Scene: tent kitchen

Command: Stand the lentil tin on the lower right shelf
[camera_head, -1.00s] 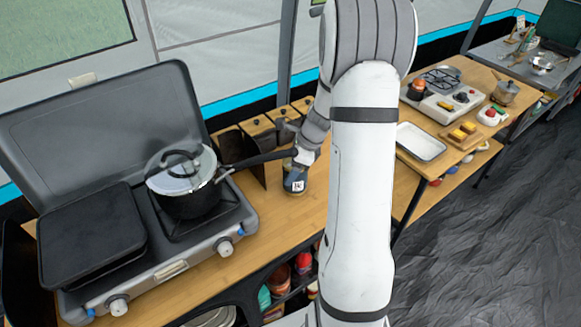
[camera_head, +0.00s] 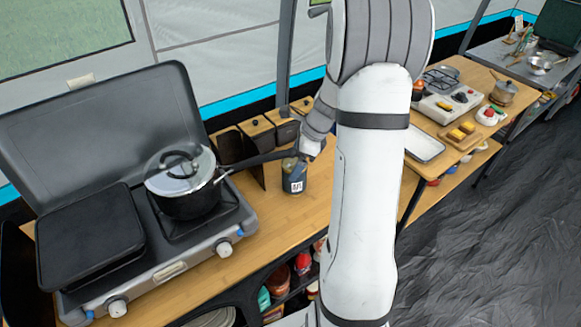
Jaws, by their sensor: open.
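A small dark blue-grey tin with a white label (camera_head: 294,180), apparently the lentil tin, stands upright on the wooden counter, right of the pot. My gripper (camera_head: 303,158) is open at the tin's upper right side; its fingers are small and partly hidden by my wrist, so I cannot tell whether they touch the tin. Below the counter, open shelving (camera_head: 292,287) with several jars and cans shows left of my arm. My arm hides its right part.
A lidded pot (camera_head: 187,186) sits on the camp stove (camera_head: 165,259), its long handle reaching towards the tin. Several wooden-lidded boxes (camera_head: 257,128) stand behind. The counter (camera_head: 275,213) is bare in front of the tin. A second table with a tray (camera_head: 424,147) stands right of my arm.

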